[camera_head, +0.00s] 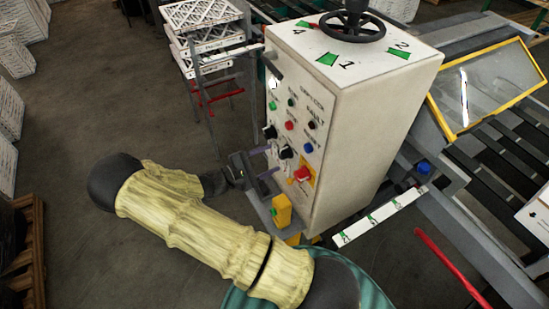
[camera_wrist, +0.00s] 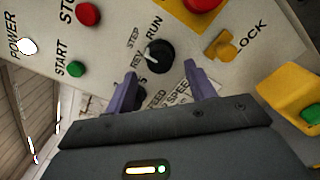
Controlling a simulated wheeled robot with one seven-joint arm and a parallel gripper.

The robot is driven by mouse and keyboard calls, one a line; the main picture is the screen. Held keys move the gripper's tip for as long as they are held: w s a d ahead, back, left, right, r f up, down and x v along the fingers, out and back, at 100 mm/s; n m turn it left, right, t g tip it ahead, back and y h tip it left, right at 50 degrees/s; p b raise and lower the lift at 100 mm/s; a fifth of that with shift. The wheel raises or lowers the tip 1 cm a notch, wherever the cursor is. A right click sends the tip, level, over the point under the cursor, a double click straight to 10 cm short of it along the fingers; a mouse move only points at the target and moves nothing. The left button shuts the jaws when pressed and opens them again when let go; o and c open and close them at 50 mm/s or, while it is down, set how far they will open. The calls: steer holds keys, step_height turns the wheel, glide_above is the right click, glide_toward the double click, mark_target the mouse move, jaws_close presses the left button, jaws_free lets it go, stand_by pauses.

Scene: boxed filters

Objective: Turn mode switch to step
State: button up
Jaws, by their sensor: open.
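The mode switch is a black knob (camera_wrist: 159,55) with a white pointer mark on the pale control panel. In the wrist view, STEP, RUN and REV are printed around it. The pointer is on the knob's left side, towards STEP and REV; I cannot tell exactly which label it meets. In the head view the knob (camera_head: 285,152) is just right of my gripper. My gripper (camera_wrist: 160,71) is open, its two purple fingers reaching towards the panel on either side below the knob. Nothing is held, and I see no contact. The gripper also shows in the head view (camera_head: 266,161).
A green START button (camera_wrist: 76,69), red STOP button (camera_wrist: 88,14) and yellow LOCK part (camera_wrist: 222,47) surround the knob. A big red button (camera_head: 302,173) is close by. A yellow box (camera_head: 282,210) juts out below.

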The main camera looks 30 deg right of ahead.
steer(key=a+b, duration=0.3)
steer(key=a, duration=1.1)
steer(key=shift+s+a, duration=0.15)
steer(key=shift+s, duration=0.1)
steer(key=s+d+m+g+y, duration=0.45)
steer(key=s+y, duration=0.35)
steer(key=y, duration=0.3)
steer(key=s+r+m+t+y, duration=0.4)
steer(key=r+m+t+y, duration=0.1)
steer(key=r+t+y, duration=0.1)
steer(key=shift+r+y, duration=0.5)
steer(key=shift+r, duration=0.35)
